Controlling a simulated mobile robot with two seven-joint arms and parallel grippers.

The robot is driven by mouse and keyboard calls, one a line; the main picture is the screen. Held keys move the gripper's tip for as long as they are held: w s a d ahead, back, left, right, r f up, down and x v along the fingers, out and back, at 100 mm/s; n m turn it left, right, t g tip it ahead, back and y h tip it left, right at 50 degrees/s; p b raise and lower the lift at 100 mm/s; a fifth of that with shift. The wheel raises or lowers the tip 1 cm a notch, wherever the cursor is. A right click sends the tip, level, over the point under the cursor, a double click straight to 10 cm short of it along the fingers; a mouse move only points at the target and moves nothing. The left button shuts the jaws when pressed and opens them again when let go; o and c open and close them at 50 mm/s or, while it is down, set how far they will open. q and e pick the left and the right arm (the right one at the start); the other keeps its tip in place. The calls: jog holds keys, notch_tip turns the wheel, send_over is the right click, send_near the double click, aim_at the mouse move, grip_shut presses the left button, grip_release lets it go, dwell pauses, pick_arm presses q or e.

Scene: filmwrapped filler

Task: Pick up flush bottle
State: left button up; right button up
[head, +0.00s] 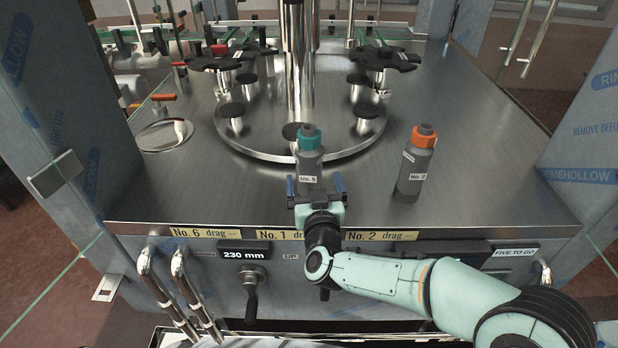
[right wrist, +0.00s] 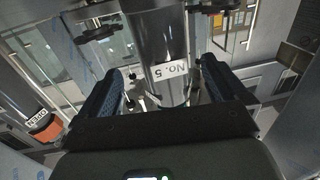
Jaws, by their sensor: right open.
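A grey bottle with a teal cap (head: 309,150) and a label reading No. 5 stands upright near the front edge of the steel table. A second grey bottle with an orange cap (head: 415,165) stands upright to its right, its label perhaps No. 2. I cannot tell from the labels which is the flush bottle. My right gripper (head: 314,180) is open in front of the teal-capped bottle, with one blue finger to each side. In the right wrist view the No. 5 bottle (right wrist: 166,45) shows upside down between the fingertips; contact is unclear. My left gripper is not in view.
Behind the bottles is a round turntable (head: 262,155) with a chrome column (head: 299,60) and black-topped posts. A round metal lid (head: 165,134) lies at the left. The steel table (head: 470,150) is clear at the right. Handles and labels line its front.

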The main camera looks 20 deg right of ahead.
aim_at(311, 179)
jog(key=w, duration=0.5)
jog(key=shift+d+p, duration=0.1)
jog(key=shift+p, duration=0.2)
jog(key=shift+s, duration=0.1)
jog(key=c, duration=1.4)
jog(key=shift+r, duration=0.1)
jog(key=shift+c, duration=1.1)
